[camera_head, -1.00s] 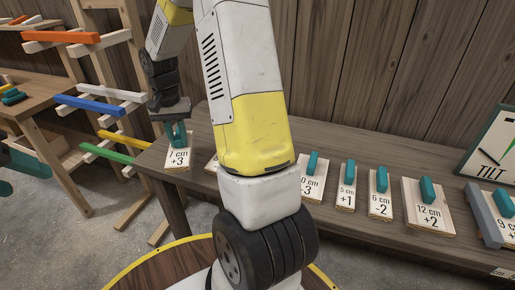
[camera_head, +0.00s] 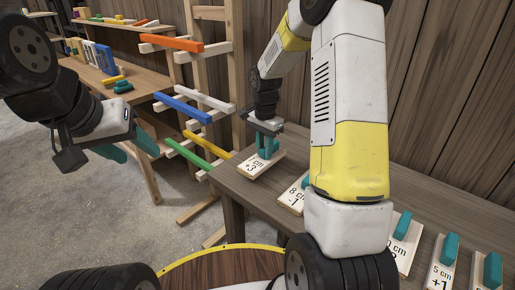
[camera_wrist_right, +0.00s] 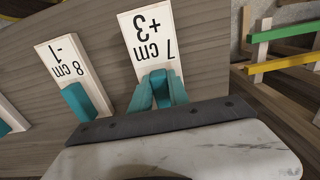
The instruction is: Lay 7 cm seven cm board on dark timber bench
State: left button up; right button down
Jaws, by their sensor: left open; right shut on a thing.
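The 7 cm board (camera_head: 252,168), a pale panel marked "7 cm +3" with a teal handle, is at the left end of the grey-brown timber bench (camera_head: 232,189). My right gripper (camera_head: 267,149) comes down from above and is shut on its handle. The right wrist view shows the teal fingers (camera_wrist_right: 157,93) around the handle and the board's label face (camera_wrist_right: 150,40) over the bench top. I cannot tell whether the board touches the bench or hangs slightly above it. My left gripper (camera_head: 128,148) is open and empty over the floor at left.
The 8 cm board (camera_head: 293,195) lies close to the right, partly behind my right arm; more handled boards follow along the bench. A rack with coloured bars (camera_head: 187,104) stands left of the bench. A lighter wooden workbench (camera_head: 140,88) is further back. Plank wall behind.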

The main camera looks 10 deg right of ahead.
jog(key=shift+f, duration=1.6)
jog(key=shift+f, duration=0.2)
jog(key=c, duration=1.3)
grip_release()
jog(key=shift+o, duration=0.2)
jog(key=shift+r, duration=0.1)
notch_tip(320, 180, up, 12)
jog(key=shift+s+r, duration=0.1)
jog(key=shift+r, duration=0.1)
jog(key=s+a+r+n+t+y, duration=0.1)
jog(key=s+r+n+t, duration=0.2)
jog(key=s, duration=0.9)
jog(key=s+a+r+n+t+y, duration=0.1)
jog(key=s+r+n+t, duration=0.2)
jog(key=s+r+n, duration=0.5)
jog(key=s, duration=0.4)
jog(key=shift+r, duration=0.35)
